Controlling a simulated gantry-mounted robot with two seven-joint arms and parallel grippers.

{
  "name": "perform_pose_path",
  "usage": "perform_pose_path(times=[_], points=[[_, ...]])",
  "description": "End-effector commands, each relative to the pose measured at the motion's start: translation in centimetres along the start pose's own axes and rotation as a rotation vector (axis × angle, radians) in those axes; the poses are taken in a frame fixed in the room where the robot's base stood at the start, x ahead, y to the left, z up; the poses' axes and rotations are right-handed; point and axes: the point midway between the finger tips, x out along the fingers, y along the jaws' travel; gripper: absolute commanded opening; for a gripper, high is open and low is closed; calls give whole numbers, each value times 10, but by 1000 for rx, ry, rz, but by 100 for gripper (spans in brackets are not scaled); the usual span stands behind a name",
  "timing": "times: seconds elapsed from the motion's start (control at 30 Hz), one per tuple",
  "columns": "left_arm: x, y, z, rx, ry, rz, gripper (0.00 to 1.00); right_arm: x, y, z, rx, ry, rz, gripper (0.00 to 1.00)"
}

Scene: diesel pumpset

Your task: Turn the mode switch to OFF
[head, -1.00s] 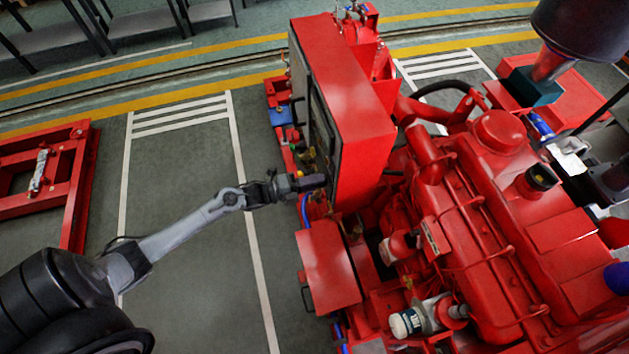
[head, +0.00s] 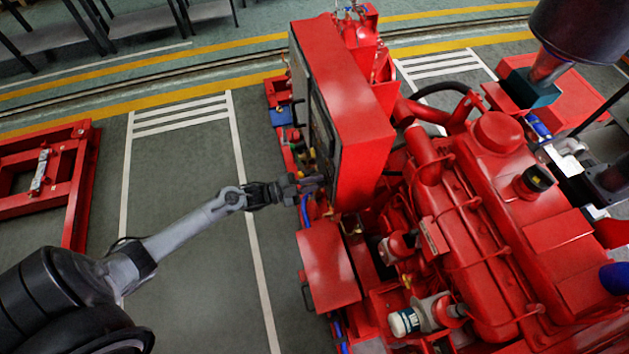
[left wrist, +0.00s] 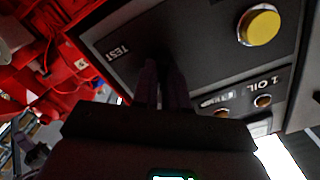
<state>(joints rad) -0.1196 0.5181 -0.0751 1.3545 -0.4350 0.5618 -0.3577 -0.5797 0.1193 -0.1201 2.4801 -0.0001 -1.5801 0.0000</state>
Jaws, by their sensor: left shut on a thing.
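The red control cabinet (head: 365,140) has a dark front panel that faces left in the head view. My left gripper (head: 318,184) reaches the lower part of that panel from the left. In the left wrist view the dark panel (left wrist: 205,45) shows a TEST label (left wrist: 117,52) and a yellow button (left wrist: 259,25). My left gripper's fingers (left wrist: 167,75) also show there, close together against the panel just right of TEST. They are shut on the mode switch, which they and the shadow hide. Its pointing direction cannot be read. My right gripper cannot be made out clearly.
A red diesel engine (head: 480,200) fills the right side. A red box (head: 328,265) stands just below the cabinet. A second panel part labelled OIL (left wrist: 262,83) is beside the fingers. The floor (head: 190,170) left of the pumpset is clear. A red frame (head: 75,190) lies farther left.

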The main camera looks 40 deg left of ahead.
Motion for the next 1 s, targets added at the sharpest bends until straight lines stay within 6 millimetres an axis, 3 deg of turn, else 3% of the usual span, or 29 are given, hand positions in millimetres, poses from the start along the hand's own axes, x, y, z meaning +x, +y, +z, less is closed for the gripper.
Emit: perform_pose_path(times=[0.5,1.0], points=[[0,0,0,-445,-2,0,0,-12,2,-3,-5,-1,4,0],[0,0,0,-618,-2,0,0,-16,0,-5,4,0,-3,0]])
